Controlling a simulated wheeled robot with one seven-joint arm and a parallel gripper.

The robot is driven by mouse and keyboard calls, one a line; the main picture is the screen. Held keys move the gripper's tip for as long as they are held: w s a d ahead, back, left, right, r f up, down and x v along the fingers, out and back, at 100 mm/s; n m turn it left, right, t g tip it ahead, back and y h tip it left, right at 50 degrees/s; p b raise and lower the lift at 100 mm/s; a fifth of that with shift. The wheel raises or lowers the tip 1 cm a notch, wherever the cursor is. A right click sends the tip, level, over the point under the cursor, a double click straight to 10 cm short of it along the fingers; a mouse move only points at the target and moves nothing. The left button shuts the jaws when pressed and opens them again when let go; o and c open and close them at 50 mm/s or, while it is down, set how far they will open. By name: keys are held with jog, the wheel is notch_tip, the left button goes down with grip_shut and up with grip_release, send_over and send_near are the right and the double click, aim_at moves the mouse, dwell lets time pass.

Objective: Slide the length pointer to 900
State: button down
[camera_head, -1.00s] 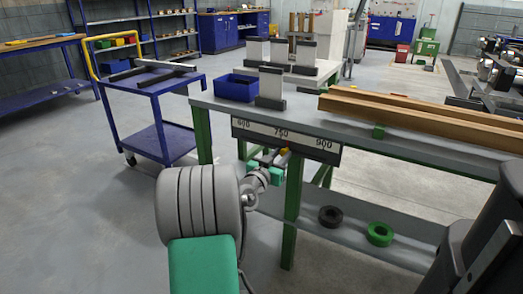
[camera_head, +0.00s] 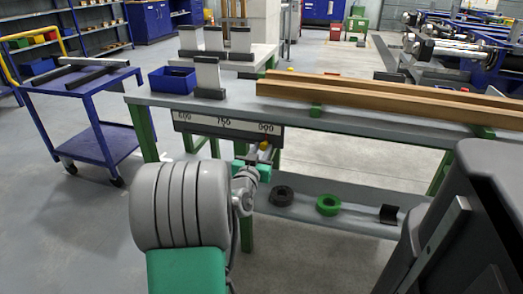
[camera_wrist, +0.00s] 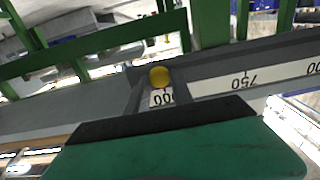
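The length scale (camera_head: 195,123) is a white strip in a dark bar on the bench's front, marked 600, 750 and 900. The pointer's yellow knob (camera_head: 264,146) sits just below the 900 mark. In the wrist view the knob (camera_wrist: 159,77) shows beside an upside-down label, partly hidden, ending in 00. My gripper (camera_head: 254,161) is at the knob, below the scale's right end. In the wrist view a green and black part of my gripper (camera_wrist: 175,135) fills the bottom.
The grey bench (camera_head: 147,98) carries a blue bin (camera_head: 172,80) and long wooden beams (camera_head: 390,97). Black and green rings (camera_head: 328,205) lie on its lower shelf. A blue cart (camera_head: 95,115) stands at left. Floor between cart and bench is clear.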

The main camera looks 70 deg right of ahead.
jog(key=c, duration=1.1)
grip_release()
jog(key=shift+s, duration=0.25)
jog(key=shift+w, duration=0.1)
jog(key=shift+a, duration=0.15)
jog(key=a, duration=0.7)
jog(key=shift+a, duration=0.25)
